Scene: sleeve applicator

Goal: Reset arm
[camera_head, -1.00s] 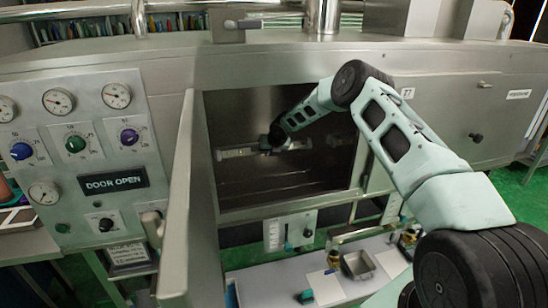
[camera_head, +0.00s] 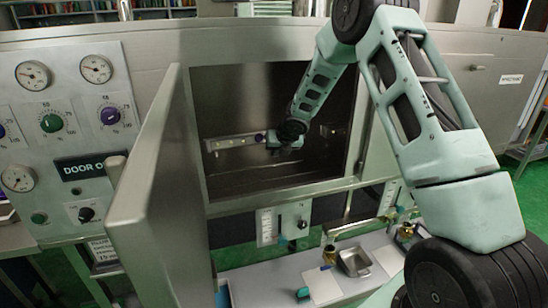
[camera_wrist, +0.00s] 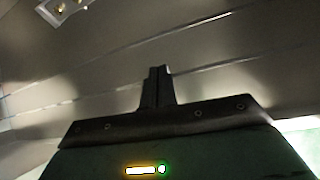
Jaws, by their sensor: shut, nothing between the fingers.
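My arm reaches into the open chamber (camera_head: 235,110) of the steel machine in the head view. My gripper (camera_head: 272,150) is inside the chamber, near a pale horizontal bar (camera_head: 232,143) on the back side. The wrist view shows my gripper (camera_wrist: 157,72) with its fingers together and nothing between them. Metal chamber surfaces with thin ridges lie beyond the fingers. The fingertips are too small in the head view to tell whether they touch the bar.
The open chamber door (camera_head: 150,170) stands to the left of the opening. A control panel (camera_head: 70,130) with gauges and knobs is further left. Below the opening, a bench (camera_head: 245,283) bears a small metal tray (camera_head: 354,261) and a white sheet (camera_head: 322,285).

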